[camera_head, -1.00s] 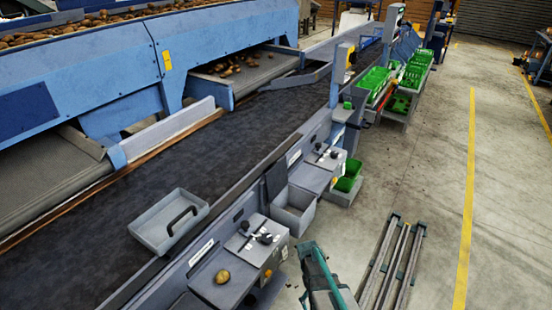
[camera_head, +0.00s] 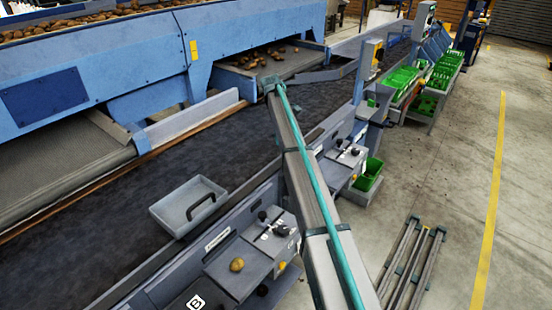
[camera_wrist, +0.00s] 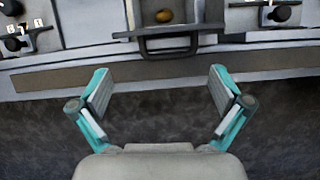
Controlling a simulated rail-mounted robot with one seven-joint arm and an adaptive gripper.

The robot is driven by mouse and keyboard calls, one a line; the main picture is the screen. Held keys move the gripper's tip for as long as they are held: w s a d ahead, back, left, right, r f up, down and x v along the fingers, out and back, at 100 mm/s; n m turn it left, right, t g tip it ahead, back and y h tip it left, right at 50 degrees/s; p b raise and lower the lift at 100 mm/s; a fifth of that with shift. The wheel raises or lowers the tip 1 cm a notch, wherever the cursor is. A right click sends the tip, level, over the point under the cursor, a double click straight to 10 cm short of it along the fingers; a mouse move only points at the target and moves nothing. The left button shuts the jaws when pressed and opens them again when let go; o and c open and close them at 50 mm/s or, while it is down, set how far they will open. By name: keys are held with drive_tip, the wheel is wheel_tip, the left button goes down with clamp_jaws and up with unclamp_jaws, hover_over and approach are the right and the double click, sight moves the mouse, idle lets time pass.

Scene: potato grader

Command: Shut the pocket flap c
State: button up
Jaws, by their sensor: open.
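My gripper (camera_wrist: 158,80) is open and empty in the wrist view, its two teal-backed fingers spread above the dark belt. In the head view my arm reaches over the belt, and no gripper fingers can be made out. A grey tray-like part with a black handle (camera_head: 188,205) projects over the belt's near side; it may be the pocket flap, but I see no letter c. The wrist view shows a dark handle (camera_wrist: 168,45) ahead of and between my fingers, apart from them. A potato (camera_wrist: 163,16) lies behind that handle.
The dark belt (camera_head: 130,215) runs along a grey rail with several control stations. A plate marked B (camera_head: 197,302) is at the bottom. Green crates (camera_head: 435,78) stand at the far right. Grey rails (camera_head: 412,262) lie on the floor.

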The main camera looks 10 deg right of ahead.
drive_tip(key=w+a+r, duration=0.2)
drive_tip(key=a, duration=0.1)
drive_tip(key=shift+n, duration=0.3)
drive_tip(key=x, duration=1)
drive_tip(key=shift+s+a+f, duration=0.1)
drive_tip(key=shift+a+f, duration=0.05)
drive_tip(key=shift+f, duration=0.05)
drive_tip(key=shift+s+r, duration=0.1)
drive_tip(key=c, duration=1.5)
clamp_jaws()
